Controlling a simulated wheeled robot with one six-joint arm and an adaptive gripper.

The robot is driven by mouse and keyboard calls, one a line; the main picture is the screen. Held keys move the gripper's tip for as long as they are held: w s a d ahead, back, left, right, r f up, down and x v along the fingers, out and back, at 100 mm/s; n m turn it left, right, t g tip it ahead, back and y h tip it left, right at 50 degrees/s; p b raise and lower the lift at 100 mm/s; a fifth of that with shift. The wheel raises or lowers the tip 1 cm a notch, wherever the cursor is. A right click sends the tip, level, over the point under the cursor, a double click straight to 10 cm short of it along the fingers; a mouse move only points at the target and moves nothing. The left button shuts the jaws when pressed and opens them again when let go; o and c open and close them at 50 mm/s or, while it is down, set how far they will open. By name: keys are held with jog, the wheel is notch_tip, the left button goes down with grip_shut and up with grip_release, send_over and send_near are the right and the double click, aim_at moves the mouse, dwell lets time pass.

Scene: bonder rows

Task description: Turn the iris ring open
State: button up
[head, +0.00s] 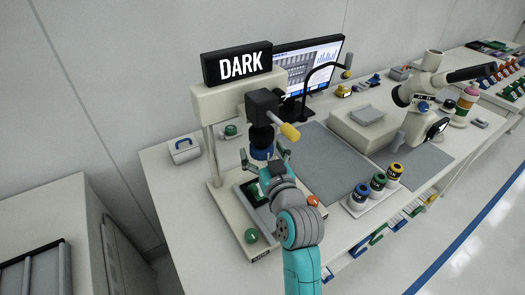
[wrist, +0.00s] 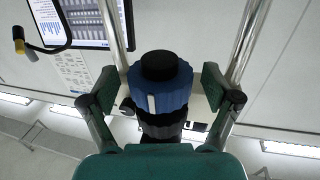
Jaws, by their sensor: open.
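The blue ribbed iris ring (wrist: 172,92) is on a black cylinder in the middle of the wrist view, with a white mark on its side. It also shows in the head view (head: 261,152), below a black block on the stand with the DARK sign (head: 238,64). My gripper (wrist: 160,88) is open, with one finger on each side of the ring and a visible gap on both sides. In the head view, my gripper (head: 263,158) is at the ring and partly hides the cylinder below it.
A yellow-tipped lever (head: 290,131) sticks out beside the black block. A monitor (head: 308,66) stands behind. A tray with capped bottles (head: 358,203) and a microscope (head: 410,95) are to the right. A grey mat (head: 325,160) leaves clear table between them.

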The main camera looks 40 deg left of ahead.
jog(key=c, duration=1.1)
jog(key=shift+c, duration=0.2)
jog(key=shift+d+n+g+y, duration=0.1)
jog(key=shift+n+g+y, duration=0.25)
jog(key=shift+g, duration=0.25)
jog(key=n+g+y, duration=0.1)
jog(key=g, duration=0.1)
jog(key=n+g+y, duration=0.1)
jog(key=n+g, duration=0.1)
jog(key=shift+w, duration=0.2)
jog(key=n+g, duration=0.2)
jog(key=g, duration=0.1)
jog(key=n+g, duration=0.2)
jog(key=g, duration=0.1)
jog(key=shift+w+g+y, duration=0.1)
jog(key=shift+g+y, duration=0.15)
jog(key=shift+g, duration=0.15)
jog(key=n+g+h, duration=0.1)
jog(key=n+g, duration=0.1)
jog(key=g, duration=0.1)
jog(key=n+g+h, duration=0.1)
jog(key=n+g, duration=0.2)
jog(key=shift+w+g, duration=0.1)
jog(key=shift+g, duration=0.3)
jog(key=shift+n+g+h, duration=1.7)
jog(key=shift+n+g, duration=0.05)
jog(key=shift+g, duration=0.55)
jog(key=shift+f+h, duration=0.1)
jog(key=shift+h, duration=0.2)
